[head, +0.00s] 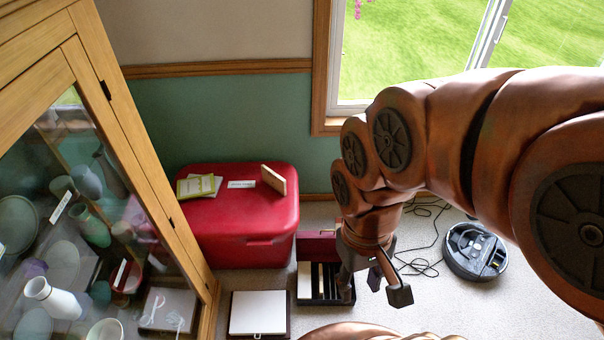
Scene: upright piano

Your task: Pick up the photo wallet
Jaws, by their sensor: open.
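I cannot tell for sure which thing is the photo wallet. A flat green and cream booklet (198,186) lies on the left of a red chest's lid. A small tan, book-like item (273,180) stands tilted near the lid's right edge. My gripper (374,284) points down, open and with nothing visible between its fingers. It is right of and nearer than the chest, beside an open dark case on the floor, and partly covers the case's right end.
The red chest (240,222) bears a white label (241,184). The open case (312,296) holds pale strips. A white-topped box (259,312) is left of it. A glass cabinet (150,120) fills the left. A round robot vacuum (475,250) and cables (425,268) lie right.

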